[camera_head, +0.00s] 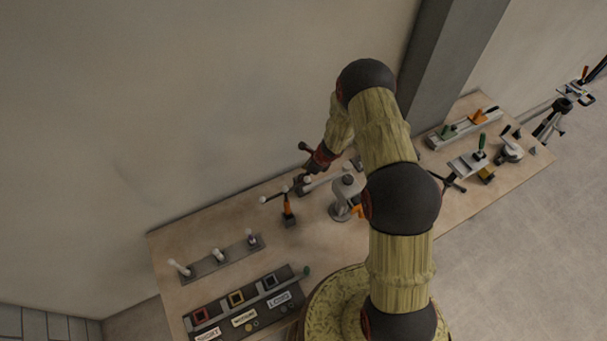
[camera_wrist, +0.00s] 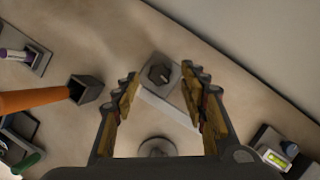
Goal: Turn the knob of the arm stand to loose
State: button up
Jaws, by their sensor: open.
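The arm stand appears to be the small grey block with a dark knob (camera_wrist: 160,74) on it and a pale bar (camera_wrist: 170,107) running from beside it down to the right in the wrist view. In the head view, the pale bar (camera_head: 330,178) shows beside my wrist, and the knob is hidden. My gripper (camera_wrist: 160,80) is open, with one finger on each side of the block and knob. It looks empty, and I cannot tell whether a finger touches the knob. In the head view, my gripper (camera_head: 302,182) is small and dark over the back of the table.
An orange post in a dark base (camera_head: 288,210) stands close left of my gripper. A grey round-based stand (camera_head: 343,196) is in front of it. The wall is close behind.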

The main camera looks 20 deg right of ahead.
jog(key=shift+w+a+f, duration=0.15)
jog(key=shift+f, duration=0.35)
jog(key=c, duration=0.3)
jog(key=c, duration=0.8)
grip_shut()
